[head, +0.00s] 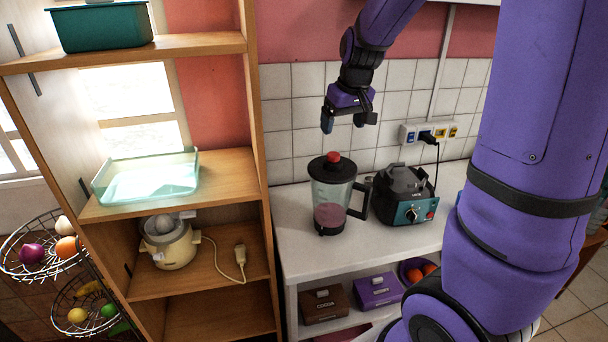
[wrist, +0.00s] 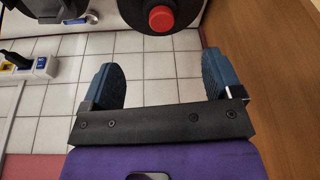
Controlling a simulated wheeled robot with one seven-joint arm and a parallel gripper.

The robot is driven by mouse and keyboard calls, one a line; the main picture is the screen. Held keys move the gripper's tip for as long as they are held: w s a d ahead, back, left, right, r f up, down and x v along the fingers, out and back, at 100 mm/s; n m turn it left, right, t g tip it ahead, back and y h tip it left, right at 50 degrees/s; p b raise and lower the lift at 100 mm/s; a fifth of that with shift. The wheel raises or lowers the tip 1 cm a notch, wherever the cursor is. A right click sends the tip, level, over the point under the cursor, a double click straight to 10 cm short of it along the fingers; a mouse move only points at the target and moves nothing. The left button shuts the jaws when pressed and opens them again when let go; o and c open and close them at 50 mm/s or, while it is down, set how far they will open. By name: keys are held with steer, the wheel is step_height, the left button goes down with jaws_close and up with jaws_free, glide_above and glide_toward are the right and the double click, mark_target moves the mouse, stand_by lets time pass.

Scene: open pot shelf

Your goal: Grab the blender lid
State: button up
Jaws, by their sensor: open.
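The blender lid (head: 324,168) is black with a red knob (head: 333,157) and sits on top of a clear blender jug (head: 327,201). The jug has a black handle, holds something pinkish, and stands on the white counter. In the wrist view the black lid (wrist: 127,12) and its red knob (wrist: 161,19) show at the top edge, partly cut off, beyond the fingertips. My gripper (head: 343,127) is open and empty, above the lid and apart from it. Its two blue fingers also show in the wrist view (wrist: 157,78), with wall tiles between them.
The blender base (head: 404,203) stands on the counter (head: 299,221) right of the jug. A wall socket with a plug (head: 427,135) is behind it. A wooden shelf (head: 256,130) rises on the left, holding a glass dish (head: 148,180) and a juicer (head: 169,242).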

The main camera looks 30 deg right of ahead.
glide_above(334, 154)
steer(key=s, duration=0.1)
steer(key=f, duration=0.5)
steer(key=shift+s+a, duration=0.15)
steer(key=shift+a, duration=0.1)
steer(key=shift+x, duration=2.95)
steer(key=shift+s+d, duration=0.1)
steer(key=shift+d, duration=0.05)
steer(key=c, duration=1)
